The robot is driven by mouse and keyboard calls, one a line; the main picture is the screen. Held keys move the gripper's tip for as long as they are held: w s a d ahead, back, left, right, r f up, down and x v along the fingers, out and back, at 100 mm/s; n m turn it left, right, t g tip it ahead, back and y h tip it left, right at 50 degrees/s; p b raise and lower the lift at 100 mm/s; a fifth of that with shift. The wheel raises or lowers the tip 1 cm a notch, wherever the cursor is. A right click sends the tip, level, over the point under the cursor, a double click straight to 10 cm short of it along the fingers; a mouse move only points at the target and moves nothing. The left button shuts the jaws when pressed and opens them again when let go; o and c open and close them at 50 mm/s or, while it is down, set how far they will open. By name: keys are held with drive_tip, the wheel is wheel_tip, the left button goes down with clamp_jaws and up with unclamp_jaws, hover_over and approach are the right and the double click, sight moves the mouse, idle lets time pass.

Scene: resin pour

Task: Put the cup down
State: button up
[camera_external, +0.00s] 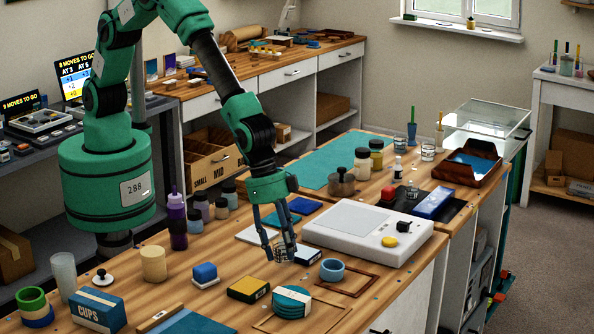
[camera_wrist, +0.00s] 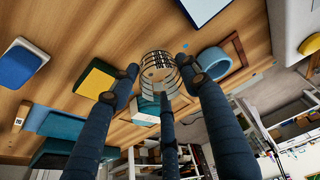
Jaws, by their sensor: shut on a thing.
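A small clear cup (camera_external: 283,254) with dark graduation marks is held between the fingers of my gripper (camera_external: 281,245), low over the wooden bench. In the wrist view the cup (camera_wrist: 159,68) sits at the tips of the three dark blue fingers, which close around it. The gripper (camera_wrist: 160,82) is shut on it. The cup appears upright, and I cannot tell whether its base touches the bench. The fingers partly hide its wall.
A yellow-topped black box (camera_external: 249,289) and a teal round stack (camera_external: 292,302) are in front. A white scale-like device (camera_external: 363,232) is at right. Bare wood shows between them.

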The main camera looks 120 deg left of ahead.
sight(283, 259)
drive_tip(key=shift+f, duration=0.15)
drive_tip(key=shift+f+b, duration=0.35)
drive_tip(key=shift+f, duration=1.25)
drive_tip(key=shift+f, duration=0.1)
drive_tip(key=o, duration=0.9)
drive_tip(key=shift+o, duration=0.2)
drive_tip(key=p+v, duration=0.1)
drive_tip(key=v, duration=1.1)
